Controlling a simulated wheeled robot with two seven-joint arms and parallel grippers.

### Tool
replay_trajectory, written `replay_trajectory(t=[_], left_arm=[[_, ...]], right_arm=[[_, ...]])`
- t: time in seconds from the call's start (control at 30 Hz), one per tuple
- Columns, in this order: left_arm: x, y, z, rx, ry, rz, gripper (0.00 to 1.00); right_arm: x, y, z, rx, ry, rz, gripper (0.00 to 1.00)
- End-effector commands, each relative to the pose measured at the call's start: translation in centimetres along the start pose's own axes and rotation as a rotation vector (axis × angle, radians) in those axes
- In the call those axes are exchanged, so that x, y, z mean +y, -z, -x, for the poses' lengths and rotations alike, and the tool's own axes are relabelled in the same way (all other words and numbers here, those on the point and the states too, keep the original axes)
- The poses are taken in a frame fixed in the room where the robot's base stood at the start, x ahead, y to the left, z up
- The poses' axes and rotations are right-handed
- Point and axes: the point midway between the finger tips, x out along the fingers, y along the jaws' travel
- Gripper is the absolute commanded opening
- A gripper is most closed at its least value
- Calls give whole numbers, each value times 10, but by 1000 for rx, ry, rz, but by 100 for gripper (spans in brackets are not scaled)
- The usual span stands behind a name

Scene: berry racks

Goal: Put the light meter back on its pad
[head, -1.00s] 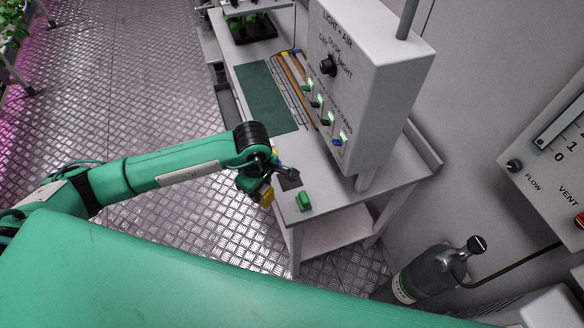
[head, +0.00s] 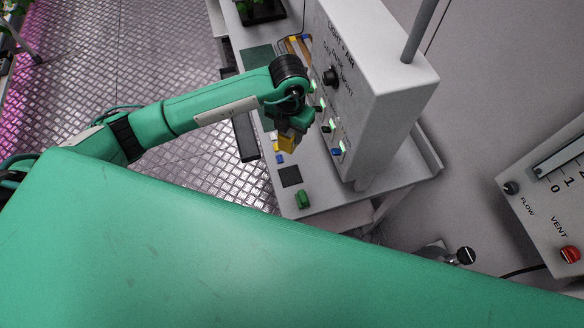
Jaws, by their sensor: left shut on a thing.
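My left gripper (head: 288,138) is shut on a small yellow block-like thing (head: 287,144), which looks like the light meter. It holds it over the white bench (head: 325,197), in front of the control box. The dark square pad (head: 290,177) lies bare on the bench, nearer the front end than the gripper. The gripper and meter are apart from the pad. The fingertips are small and partly hidden by the wrist. My right gripper is not in view.
A green block (head: 303,199) lies on the bench just beside the pad. The tall grey control box (head: 375,100) with a dial and lit switches stands close right of my gripper. Small blue (head: 279,159) and yellow pieces lie at the bench's left edge. A vent panel (head: 545,205) is on the right.

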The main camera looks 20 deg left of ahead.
Motion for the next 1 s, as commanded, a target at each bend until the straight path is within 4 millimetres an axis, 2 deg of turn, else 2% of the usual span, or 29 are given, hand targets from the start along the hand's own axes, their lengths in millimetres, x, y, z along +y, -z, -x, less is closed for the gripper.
replay_trajectory(t=[0.07,0.2,0.3,0.6,0.7,1.0], left_arm=[[-1,0,-3,2,0,22,8],[-1,1,-30,6,0,29,8],[-1,0,-65,3,0,29,8],[-1,0,-136,1,1,26,8],[-1,0,-150,0,0,26,8],[-1,0,-168,1,1,26,8]], right_arm=[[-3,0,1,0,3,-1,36],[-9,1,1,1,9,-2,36],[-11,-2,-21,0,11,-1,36],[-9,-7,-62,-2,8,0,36],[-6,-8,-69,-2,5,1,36],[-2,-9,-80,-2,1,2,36]])
